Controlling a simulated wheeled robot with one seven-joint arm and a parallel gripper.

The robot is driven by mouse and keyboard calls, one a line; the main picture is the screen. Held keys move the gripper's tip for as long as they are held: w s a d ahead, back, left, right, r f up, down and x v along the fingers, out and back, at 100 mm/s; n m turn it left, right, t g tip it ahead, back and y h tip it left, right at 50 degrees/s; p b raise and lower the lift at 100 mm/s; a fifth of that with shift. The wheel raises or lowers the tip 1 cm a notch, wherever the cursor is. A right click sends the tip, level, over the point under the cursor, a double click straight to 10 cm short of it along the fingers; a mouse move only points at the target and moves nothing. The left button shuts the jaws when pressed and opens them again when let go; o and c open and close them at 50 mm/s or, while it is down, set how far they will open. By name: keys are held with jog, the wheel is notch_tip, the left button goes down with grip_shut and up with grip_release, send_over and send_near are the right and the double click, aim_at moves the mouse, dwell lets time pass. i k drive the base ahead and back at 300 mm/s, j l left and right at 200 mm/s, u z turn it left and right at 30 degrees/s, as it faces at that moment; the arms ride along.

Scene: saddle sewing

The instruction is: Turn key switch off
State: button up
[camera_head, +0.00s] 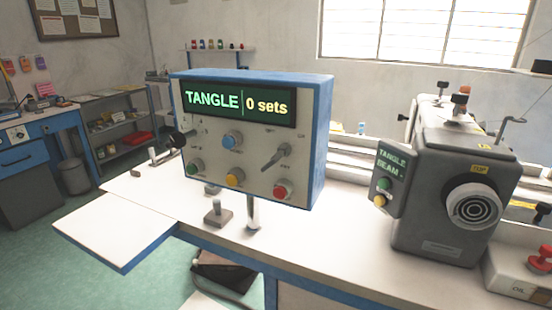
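A control box (222,172) with a blue shell and grey front stands on a post above the white bench. Its green-lit display (240,103) reads "TANGLE" and "0 sets". A grey lever-like switch (276,157) sits on the right of the front, its handle slanting from lower left to upper right. It may be the key switch; the small labels around it are too blurred to read. Blue, green, yellow and red round knobs or buttons sit around it on the front. A dark round knob (177,141) is at the box's left edge. My gripper is not in view.
A grey sewing machine head (440,190) with a round dial and a small "TANGLE BEAM" display stands to the right on the bench (330,245). A white flap (115,225) juts out at the front left. An oil container (520,272) is at the right edge.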

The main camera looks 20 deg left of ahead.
aim_at(284, 150)
jog(key=i+l+u, duration=0.1)
jog(key=u, duration=0.5)
jog(key=k+j+u, duration=0.1)
jog(key=u, duration=0.5)
